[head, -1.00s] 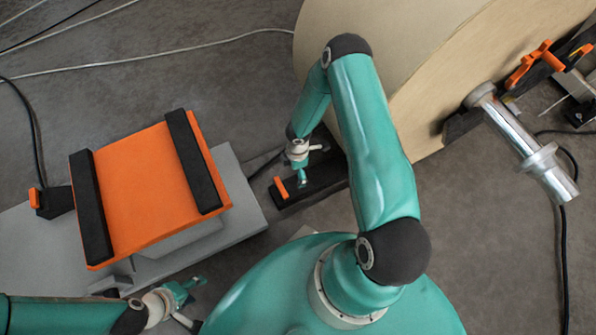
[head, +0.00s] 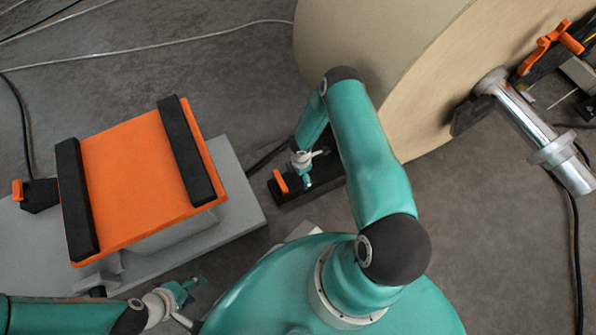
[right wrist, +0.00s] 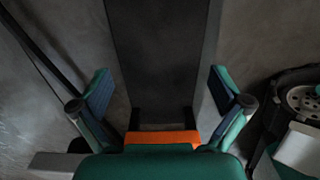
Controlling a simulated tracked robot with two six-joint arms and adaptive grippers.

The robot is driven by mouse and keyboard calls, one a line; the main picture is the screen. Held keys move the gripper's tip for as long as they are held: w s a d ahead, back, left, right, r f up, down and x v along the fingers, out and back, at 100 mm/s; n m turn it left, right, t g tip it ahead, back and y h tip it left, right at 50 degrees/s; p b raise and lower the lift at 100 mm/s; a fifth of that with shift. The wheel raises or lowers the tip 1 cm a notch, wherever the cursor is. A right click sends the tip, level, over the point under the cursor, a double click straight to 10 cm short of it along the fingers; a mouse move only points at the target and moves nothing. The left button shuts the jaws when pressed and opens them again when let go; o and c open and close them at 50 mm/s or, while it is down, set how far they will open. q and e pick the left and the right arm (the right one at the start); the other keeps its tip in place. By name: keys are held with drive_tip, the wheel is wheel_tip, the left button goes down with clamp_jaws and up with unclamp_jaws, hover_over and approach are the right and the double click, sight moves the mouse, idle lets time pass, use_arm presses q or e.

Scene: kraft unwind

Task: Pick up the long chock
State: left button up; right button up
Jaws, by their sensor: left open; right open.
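The long chock is a dark bar (head: 325,183) with an orange end piece (head: 280,181). My left gripper (head: 195,290) is open and empty at the lower left, away from the chock.
The tan roll (head: 385,60) stands behind the chock, with a metal shaft (head: 530,125) at right. An orange platform with black bars (head: 130,180) sits on a grey base at left. A small black block with an orange tab (head: 38,195) is beside it. Cables cross the floor.

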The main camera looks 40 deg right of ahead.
drive_tip(key=f+b, duration=0.2)
drive_tip(key=f, duration=0.1)
drive_tip(key=f+b, duration=0.1)
drive_tip(key=f, duration=0.1)
drive_tip(key=shift+w+a, duration=0.15)
drive_tip(key=shift+a, duration=0.15)
drive_tip(key=shift+c, duration=0.3)
drive_tip(key=c, duration=1.3)
